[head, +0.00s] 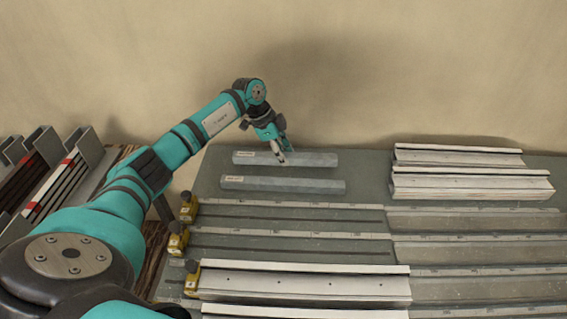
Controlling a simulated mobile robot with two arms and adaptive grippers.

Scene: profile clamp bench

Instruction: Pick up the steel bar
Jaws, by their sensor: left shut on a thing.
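Two grey steel bars lie one behind the other near the back left of the bench, each with a small pale label at its left end. My left gripper (283,158) reaches down from above onto the rear steel bar (312,159) and is shut on it near its middle. The front steel bar (300,186) lies parallel to it, a little closer to me, with nothing touching it. Whether the rear bar is clear of the bench top is too small to tell. My right gripper is out of view.
Light channel profiles (470,185) are stacked at the back right. A long pale profile (305,284) lies at the front, beside yellow clamps (178,240) on the bench's left edge. Rails (290,232) cross the bench (368,175). A rack with red-marked pieces (50,190) stands left.

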